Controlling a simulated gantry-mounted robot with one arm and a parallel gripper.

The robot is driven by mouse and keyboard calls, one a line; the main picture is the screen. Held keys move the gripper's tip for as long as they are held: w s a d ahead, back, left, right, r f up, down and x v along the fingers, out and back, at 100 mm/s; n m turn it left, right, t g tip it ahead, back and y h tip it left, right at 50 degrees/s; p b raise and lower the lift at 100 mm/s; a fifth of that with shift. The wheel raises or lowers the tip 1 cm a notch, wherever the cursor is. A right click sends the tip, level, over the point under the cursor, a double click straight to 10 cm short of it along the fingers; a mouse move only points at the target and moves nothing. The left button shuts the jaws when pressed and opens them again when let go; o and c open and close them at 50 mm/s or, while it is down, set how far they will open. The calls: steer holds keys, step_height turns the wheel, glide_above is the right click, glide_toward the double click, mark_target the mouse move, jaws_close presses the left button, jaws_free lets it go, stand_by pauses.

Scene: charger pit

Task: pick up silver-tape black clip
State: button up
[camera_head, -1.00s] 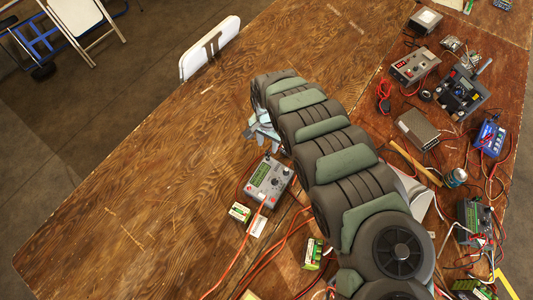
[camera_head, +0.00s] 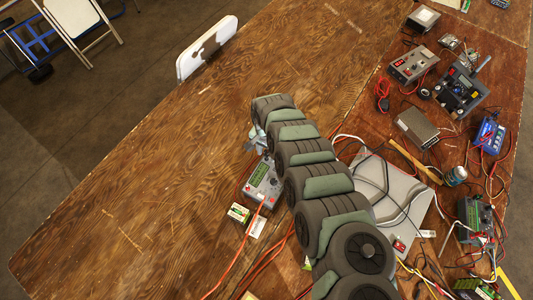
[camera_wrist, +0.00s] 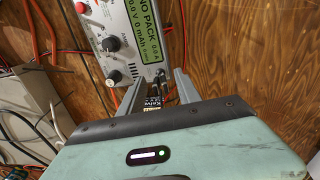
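My gripper (camera_wrist: 160,78) is in the wrist view with its two grey fingers spread apart, at the lower edge of a grey charger. A small dark piece with pale lettering (camera_wrist: 153,103) shows between the fingers, low down near the palm; I cannot tell whether the fingers touch it. Dark and silvery bits near the fingertips are too small to name. I cannot clearly make out the silver-tape black clip in either view. In the head view my gripper (camera_head: 258,140) is beside the charger, partly hidden by my arm.
The grey charger (camera_head: 263,184) has a green display and a red lead. Small green-and-white boxes (camera_head: 239,212) lie just below it. A silver case (camera_head: 395,195) with cables is right of my arm.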

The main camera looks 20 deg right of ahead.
mark_target(266, 151)
steer(key=shift+f, duration=0.1)
jaws_close()
stand_by(0.4)
step_height(266, 151, up, 20)
steer(key=p, duration=0.2)
stand_by(0.7)
